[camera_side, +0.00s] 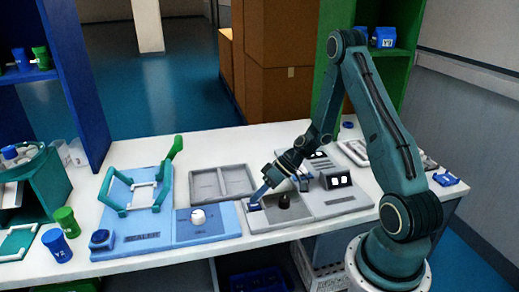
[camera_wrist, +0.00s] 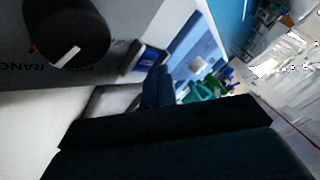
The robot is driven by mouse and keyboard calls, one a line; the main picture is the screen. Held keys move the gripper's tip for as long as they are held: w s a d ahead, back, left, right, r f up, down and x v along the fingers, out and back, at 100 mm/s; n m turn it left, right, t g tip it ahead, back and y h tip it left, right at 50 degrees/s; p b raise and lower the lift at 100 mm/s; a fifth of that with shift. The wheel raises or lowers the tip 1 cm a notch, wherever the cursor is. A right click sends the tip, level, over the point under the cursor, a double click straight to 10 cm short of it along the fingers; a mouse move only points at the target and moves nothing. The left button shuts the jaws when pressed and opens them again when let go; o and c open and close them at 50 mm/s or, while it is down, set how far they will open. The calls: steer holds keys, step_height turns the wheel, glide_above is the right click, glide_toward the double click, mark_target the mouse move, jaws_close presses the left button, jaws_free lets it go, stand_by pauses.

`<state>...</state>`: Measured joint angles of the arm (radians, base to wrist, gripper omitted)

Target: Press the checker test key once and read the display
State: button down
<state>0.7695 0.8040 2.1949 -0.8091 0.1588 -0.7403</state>
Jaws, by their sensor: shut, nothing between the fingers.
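The checker (camera_side: 318,205) is a grey panel at the right of the white bench. Its test key is a small blue key (camera_side: 255,207) at the panel's left front; the key also shows in the wrist view (camera_wrist: 148,61). My gripper (camera_side: 258,196) is shut and empty, pointing down at the key. In the wrist view, the fingertips (camera_wrist: 157,82) are beside the key; I cannot tell whether they touch it. The display (camera_side: 337,180) is a black box with bright white characters, too small to read surely.
A black range knob (camera_side: 284,200) stands close to the right of the key and looms in the wrist view (camera_wrist: 65,30). A blue sealer (camera_side: 138,207) with a green handle and a blue panel with a white knob (camera_side: 198,216) lie left. A grey tray (camera_side: 222,182) lies behind.

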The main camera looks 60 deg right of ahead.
steer(key=shift+r, duration=0.3)
steer(key=shift+r, duration=2.45)
steer(key=r, duration=0.1)
step_height(320, 180, up, 13)
steer(key=n+g+h, duration=0.1)
steer(key=g+h, duration=0.1)
steer(key=h, duration=0.3)
glide_above(257, 206)
steer(key=s+a, duration=0.7)
steer(key=s+a+r+m+t+h, duration=0.1)
steer(key=s+a+r+m+h, duration=0.1)
steer(key=s+r, duration=0.6)
steer(key=shift+s+a+t, duration=0.3)
steer(key=shift+s+t, duration=0.1)
steer(key=shift+s, duration=2.05)
steer(key=shift+r, duration=0.1)
